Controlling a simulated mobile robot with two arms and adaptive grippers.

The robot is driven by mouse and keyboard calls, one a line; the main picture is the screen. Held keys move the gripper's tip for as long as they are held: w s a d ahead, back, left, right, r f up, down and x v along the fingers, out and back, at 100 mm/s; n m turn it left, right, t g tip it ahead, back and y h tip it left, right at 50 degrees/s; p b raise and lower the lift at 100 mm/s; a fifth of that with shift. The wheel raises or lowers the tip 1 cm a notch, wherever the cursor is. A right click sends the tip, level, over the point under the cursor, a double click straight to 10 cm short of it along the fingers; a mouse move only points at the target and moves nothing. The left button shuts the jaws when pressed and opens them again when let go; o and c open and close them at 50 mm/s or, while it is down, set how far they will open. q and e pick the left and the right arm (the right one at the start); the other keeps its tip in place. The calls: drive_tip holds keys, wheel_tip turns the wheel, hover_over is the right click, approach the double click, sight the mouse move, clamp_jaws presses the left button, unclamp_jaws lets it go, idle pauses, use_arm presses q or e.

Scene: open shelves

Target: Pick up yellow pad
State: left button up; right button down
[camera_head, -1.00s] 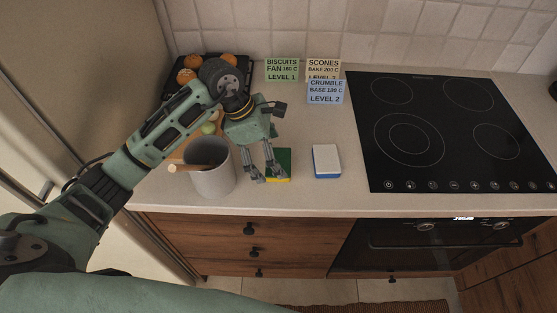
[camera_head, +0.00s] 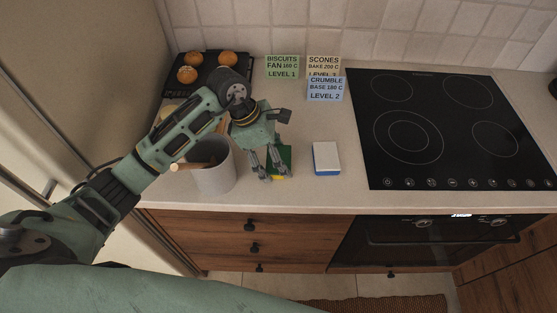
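The yellow pad (camera_head: 287,156) lies on the counter, with a green top and a thin yellow edge showing at its front. My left gripper (camera_head: 271,174) points down over it, and its fingers hide much of the pad. The two fingers are apart, one near the pad's left side and one across its top. I cannot tell whether they touch it. My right gripper is not in view.
A grey pot (camera_head: 214,177) with a wooden handle stands close left of the gripper. A white and blue pad (camera_head: 326,156) lies to the right, before the black hob (camera_head: 440,135). Recipe cards (camera_head: 325,90) stand behind. A dark tray (camera_head: 205,72) holds orange-brown rounds.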

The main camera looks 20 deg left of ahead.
sight(288, 161)
use_arm(q)
drive_tip(key=shift+r+b, duration=0.3)
drive_tip(key=shift+r, duration=0.15)
drive_tip(key=r+b, duration=0.1)
drive_tip(key=d+r, duration=0.1)
drive_tip(key=r, duration=0.1)
drive_tip(key=shift+s+r+b, duration=0.2)
drive_tip(key=shift+r+b, duration=0.1)
drive_tip(key=shift+b, duration=0.1)
drive_tip(key=s+d+r+b, duration=0.2)
drive_tip(key=s+d+r, duration=0.3)
drive_tip(key=d, duration=0.4)
drive_tip(key=shift+d+r+b, duration=0.15)
drive_tip(key=shift+r+b, duration=0.2)
drive_tip(key=shift+r, duration=0.4)
drive_tip(key=shift+s, duration=0.1)
drive_tip(key=o, duration=0.4)
drive_tip(key=c, duration=0.5)
